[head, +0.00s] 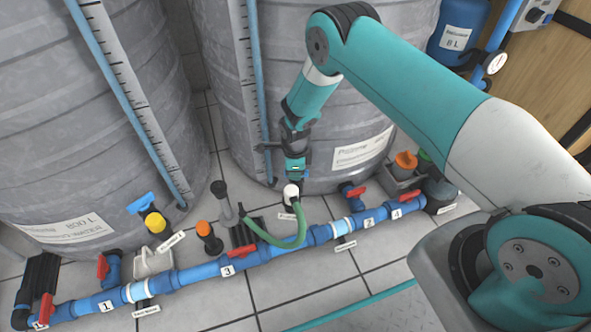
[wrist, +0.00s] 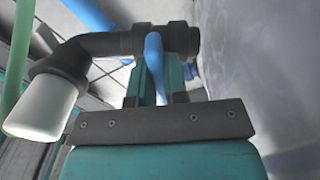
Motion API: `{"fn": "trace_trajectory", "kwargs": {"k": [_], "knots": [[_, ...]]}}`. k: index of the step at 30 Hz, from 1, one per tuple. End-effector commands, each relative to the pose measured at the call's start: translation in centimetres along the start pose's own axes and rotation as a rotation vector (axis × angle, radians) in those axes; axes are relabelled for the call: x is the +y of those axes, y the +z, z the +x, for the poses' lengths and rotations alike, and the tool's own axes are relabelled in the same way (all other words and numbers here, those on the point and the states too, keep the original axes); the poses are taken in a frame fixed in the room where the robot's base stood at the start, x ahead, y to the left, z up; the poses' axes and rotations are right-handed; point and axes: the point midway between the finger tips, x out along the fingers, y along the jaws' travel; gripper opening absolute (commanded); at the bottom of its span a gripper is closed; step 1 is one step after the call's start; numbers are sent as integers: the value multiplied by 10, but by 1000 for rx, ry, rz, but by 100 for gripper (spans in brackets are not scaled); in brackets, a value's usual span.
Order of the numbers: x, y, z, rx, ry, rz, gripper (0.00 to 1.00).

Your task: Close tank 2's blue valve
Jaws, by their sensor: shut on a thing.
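My gripper (head: 294,168) reaches down at the foot of the right-hand grey tank (head: 330,100). In the wrist view my gripper (wrist: 158,78) has its two teal fingers closed around a blue valve handle (wrist: 154,56). The handle stands across a dark grey pipe fitting (wrist: 110,44). That fitting bends down on the left to a white end piece (wrist: 42,105), which also shows in the head view (head: 291,190). In the head view my gripper hides the blue handle. I cannot tell how far the valve is turned.
A green hose (head: 290,245) loops beside the white end piece. A blue floor pipe (head: 200,272) with red-handled valves runs in front of the tanks. Another blue valve handle (head: 143,203) is at the left tank (head: 90,110). The right tank's wall is close to my gripper.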

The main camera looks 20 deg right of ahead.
Motion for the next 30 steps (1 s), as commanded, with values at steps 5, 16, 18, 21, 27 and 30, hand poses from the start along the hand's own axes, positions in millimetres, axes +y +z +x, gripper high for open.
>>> {"fn": "trace_trajectory", "kwargs": {"k": [5, 16, 18, 21, 27, 30], "knots": [[0, 0, 0, 0, 1, 14, 0], [0, 0, 0, 0, 1, 14, 23], [0, 0, 0, 0, 1, 14, 39], [0, 0, 0, 0, 1, 14, 39], [0, 0, -2, 0, 0, 14, 39], [-1, 0, -11, -1, -1, 14, 39]]}}
